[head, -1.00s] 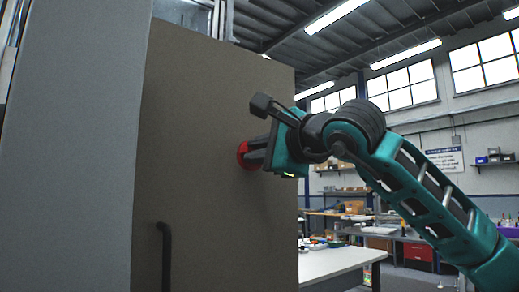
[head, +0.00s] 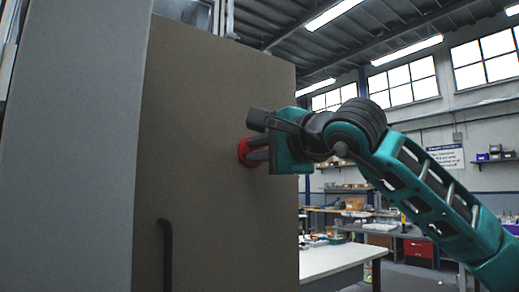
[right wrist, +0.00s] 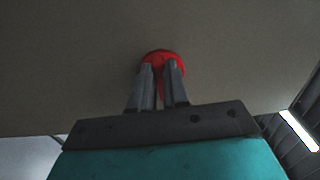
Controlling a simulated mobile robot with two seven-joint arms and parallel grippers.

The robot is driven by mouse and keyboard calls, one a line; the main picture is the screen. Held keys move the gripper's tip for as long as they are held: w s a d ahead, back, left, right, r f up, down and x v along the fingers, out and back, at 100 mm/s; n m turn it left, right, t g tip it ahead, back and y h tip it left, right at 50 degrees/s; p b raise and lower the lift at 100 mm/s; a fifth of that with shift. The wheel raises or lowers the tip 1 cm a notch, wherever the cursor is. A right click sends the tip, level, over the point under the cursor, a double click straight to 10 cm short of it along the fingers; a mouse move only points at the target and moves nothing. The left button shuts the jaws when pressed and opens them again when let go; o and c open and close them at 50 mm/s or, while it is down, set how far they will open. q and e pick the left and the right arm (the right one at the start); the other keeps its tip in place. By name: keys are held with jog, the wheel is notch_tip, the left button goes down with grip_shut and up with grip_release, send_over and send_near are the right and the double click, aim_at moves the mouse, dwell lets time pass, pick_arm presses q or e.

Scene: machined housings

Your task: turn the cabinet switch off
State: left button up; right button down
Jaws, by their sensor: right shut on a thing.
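The cabinet (head: 205,215) has a brown-grey face on the left half of the head view. Its red round switch (head: 242,153) sits on that face, near the right edge. My right gripper (head: 253,152) reaches it from the right, and its fingers are shut on the switch. In the right wrist view the red switch (right wrist: 163,57) shows around and between the two fingertips (right wrist: 161,68). The fingers hide part of the switch, and its setting cannot be read. My left gripper is not in view.
A dark handle (head: 165,255) is on the cabinet face, below and left of the switch. A white table (head: 335,262) stands to the right of the cabinet. Shelves and a red box (head: 418,248) are farther back.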

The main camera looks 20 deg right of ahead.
jog(key=c, duration=1.1)
grip_release()
jog(key=shift+s, duration=0.1)
jog(key=shift+s+d, duration=0.1)
jog(key=shift+s, duration=0.2)
pick_arm(q)
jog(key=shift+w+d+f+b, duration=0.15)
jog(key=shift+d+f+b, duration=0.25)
jog(key=shift+b, duration=0.55)
pick_arm(e)
jog(key=v, duration=1.2)
jog(key=shift+s+d, duration=0.1)
